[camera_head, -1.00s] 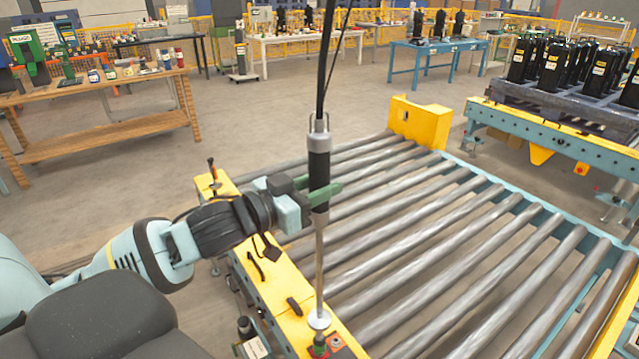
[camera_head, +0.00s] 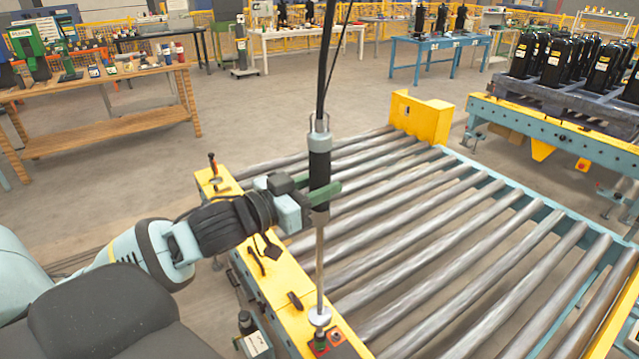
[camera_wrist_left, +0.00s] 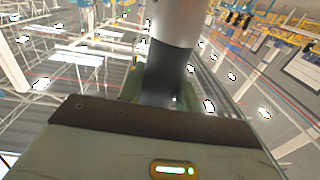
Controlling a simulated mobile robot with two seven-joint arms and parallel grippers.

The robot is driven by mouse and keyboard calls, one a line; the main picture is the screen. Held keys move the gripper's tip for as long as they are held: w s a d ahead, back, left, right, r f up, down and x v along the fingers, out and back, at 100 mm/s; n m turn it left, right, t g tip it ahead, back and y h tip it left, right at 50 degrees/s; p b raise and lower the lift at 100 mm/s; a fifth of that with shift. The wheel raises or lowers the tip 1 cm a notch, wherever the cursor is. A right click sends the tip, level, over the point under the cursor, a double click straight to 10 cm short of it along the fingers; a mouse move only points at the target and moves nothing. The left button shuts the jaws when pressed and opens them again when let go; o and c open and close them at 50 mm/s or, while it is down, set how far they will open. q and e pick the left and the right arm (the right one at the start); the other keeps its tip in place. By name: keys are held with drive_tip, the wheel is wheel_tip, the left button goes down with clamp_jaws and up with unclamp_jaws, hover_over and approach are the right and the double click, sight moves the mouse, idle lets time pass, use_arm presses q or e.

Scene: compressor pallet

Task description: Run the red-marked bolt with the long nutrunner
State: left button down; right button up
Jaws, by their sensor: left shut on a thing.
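The long nutrunner (camera_head: 319,165) hangs upright from a dark cable, with a black body, grey collar and long thin metal shaft. My left gripper (camera_head: 318,192), with green fingers, is shut around its body; the body also shows close up in the left wrist view (camera_wrist_left: 171,75). The bolt itself is hidden or too small to make out. My right gripper is not in view.
The roller conveyor (camera_head: 430,230) spreads to the right of the nutrunner. On its yellow rail (camera_head: 280,285) are dark handles and an upright tool (camera_head: 212,165). A wooden bench (camera_head: 100,130) stands back left; a pallet of black compressors (camera_head: 570,65) stands back right.

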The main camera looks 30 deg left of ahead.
use_arm(q)
drive_tip(key=shift+f, duration=0.6)
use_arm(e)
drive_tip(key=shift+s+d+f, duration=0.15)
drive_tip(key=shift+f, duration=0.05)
use_arm(q)
drive_tip(key=shift+f, duration=0.1)
idle(0.8)
